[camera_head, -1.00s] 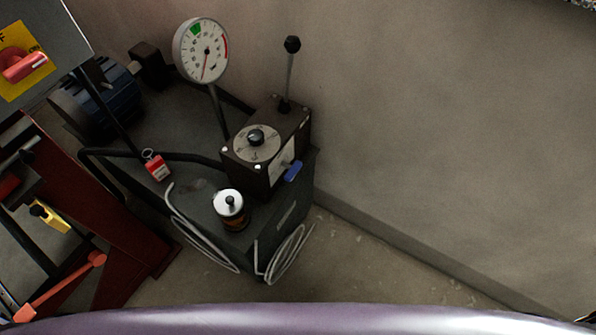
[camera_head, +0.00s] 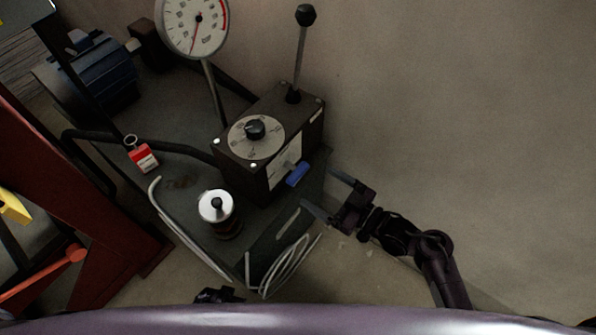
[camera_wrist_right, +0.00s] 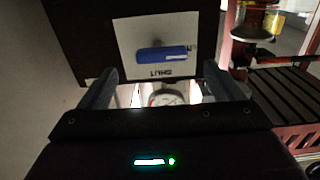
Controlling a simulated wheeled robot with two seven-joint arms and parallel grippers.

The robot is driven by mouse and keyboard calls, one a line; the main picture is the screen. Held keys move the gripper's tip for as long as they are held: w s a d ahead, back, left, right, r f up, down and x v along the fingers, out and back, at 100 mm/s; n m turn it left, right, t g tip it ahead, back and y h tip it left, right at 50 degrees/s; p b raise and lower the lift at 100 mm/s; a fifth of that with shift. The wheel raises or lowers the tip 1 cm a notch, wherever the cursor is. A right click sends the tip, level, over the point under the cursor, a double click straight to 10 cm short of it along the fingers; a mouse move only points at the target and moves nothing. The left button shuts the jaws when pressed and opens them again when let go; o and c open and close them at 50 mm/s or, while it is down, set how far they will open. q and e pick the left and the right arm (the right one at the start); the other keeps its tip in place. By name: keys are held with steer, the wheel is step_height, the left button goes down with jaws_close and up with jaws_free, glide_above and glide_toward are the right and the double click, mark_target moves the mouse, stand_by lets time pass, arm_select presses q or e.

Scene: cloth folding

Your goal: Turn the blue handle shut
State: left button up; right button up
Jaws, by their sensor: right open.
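The blue handle (camera_head: 298,174) sits on the white plate on the side of a dark control box (camera_head: 282,125). In the right wrist view the blue handle (camera_wrist_right: 162,54) lies level across the plate, above an upside-down word that reads SHUT. My right gripper (camera_head: 321,192) is open and empty, just right of and below the handle, its fingers pointing at the box. In the right wrist view its fingers (camera_wrist_right: 160,78) stand wide apart, apart from the handle. A dark part at the bottom edge (camera_head: 218,295) may be my left gripper; its jaws cannot be made out.
The box has a dial with a black knob (camera_head: 255,129) and an upright lever (camera_head: 302,50). White cable (camera_head: 285,265) hangs in front. Bare wall (camera_head: 460,130) is at right.

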mark_target(302, 176)
arm_select(q)
steer(key=shift+w+r, duration=0.2)
steer(key=shift+w, duration=0.05)
arm_select(e)
steer(key=x, duration=0.7)
steer(key=shift+w+a+r, duration=0.1)
steer(key=shift+a, duration=0.2)
steer(key=c, duration=1)
